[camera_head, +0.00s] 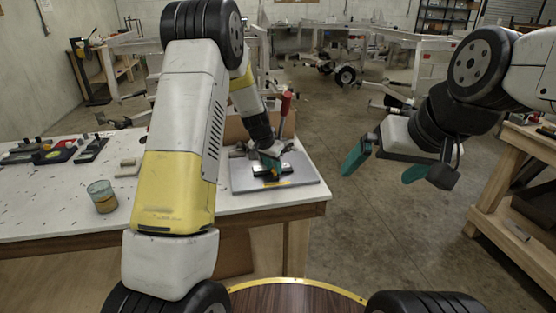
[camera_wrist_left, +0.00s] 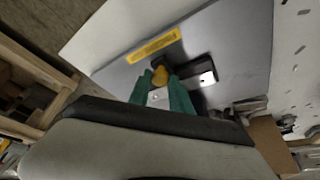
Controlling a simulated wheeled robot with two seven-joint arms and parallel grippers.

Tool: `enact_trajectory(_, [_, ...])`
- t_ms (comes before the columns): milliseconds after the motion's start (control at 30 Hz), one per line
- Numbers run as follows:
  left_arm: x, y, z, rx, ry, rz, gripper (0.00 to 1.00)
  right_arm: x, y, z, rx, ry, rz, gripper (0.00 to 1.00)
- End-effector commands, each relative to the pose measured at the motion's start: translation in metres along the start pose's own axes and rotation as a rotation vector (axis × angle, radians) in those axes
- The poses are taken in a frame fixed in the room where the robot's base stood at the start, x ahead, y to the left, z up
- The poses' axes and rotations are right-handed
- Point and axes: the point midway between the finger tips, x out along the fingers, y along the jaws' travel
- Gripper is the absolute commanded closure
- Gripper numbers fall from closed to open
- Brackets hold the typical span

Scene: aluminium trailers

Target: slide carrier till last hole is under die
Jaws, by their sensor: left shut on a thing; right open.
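A grey base plate (camera_head: 305,170) lies on the white table's right end, with a red-handled lever (camera_head: 286,103) standing at its back. In the head view my left gripper (camera_head: 268,160) is low over the plate, and its wrist hides much of the fixture. In the left wrist view its green fingers (camera_wrist_left: 160,88) are shut around a small yellow knob (camera_wrist_left: 160,75) with a pale metal piece below it. A dark part with a bright metal face (camera_wrist_left: 207,78) is beside the right finger. I cannot make out the carrier's holes or the die. My right gripper (camera_head: 386,166) is open and empty, off the table.
A yellow label strip (camera_wrist_left: 153,46) is on the plate. A glass cup with amber contents (camera_head: 103,196) stands on the table (camera_head: 60,218) to the left, with several dark tools (camera_head: 60,152) beyond it. A wooden bench (camera_head: 510,190) is at right. Open floor lies between.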

Motion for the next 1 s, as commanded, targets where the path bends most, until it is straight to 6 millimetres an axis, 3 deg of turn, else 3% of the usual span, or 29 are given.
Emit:
enact_trajectory(300, [0.012,0.032,-0.03,0.003,0.002,0.0,1.0,0.0,0.0,0.0,0.0,0.0,0.0,0.0])
enact_trajectory(633, [0.013,0.035,-0.033,0.0,0.001,0.0,1.0,0.0,0.0,0.0,0.0,0.0,0.0,0.0])
enact_trajectory(667, [0.013,0.035,-0.033,0.0,0.001,0.0,0.71,0.0,0.0,0.0,0.0,0.0,0.0,0.0])
enact_trajectory(767, [0.013,0.035,-0.033,0.0,0.001,0.0,0.53,0.0,0.0,0.0,0.0,0.0,0.0,0.0])
enact_trajectory(1000, [0.013,0.035,-0.033,0.0,0.0,0.0,0.53,0.0,0.0,0.0,0.0,0.0,0.0,0.0])
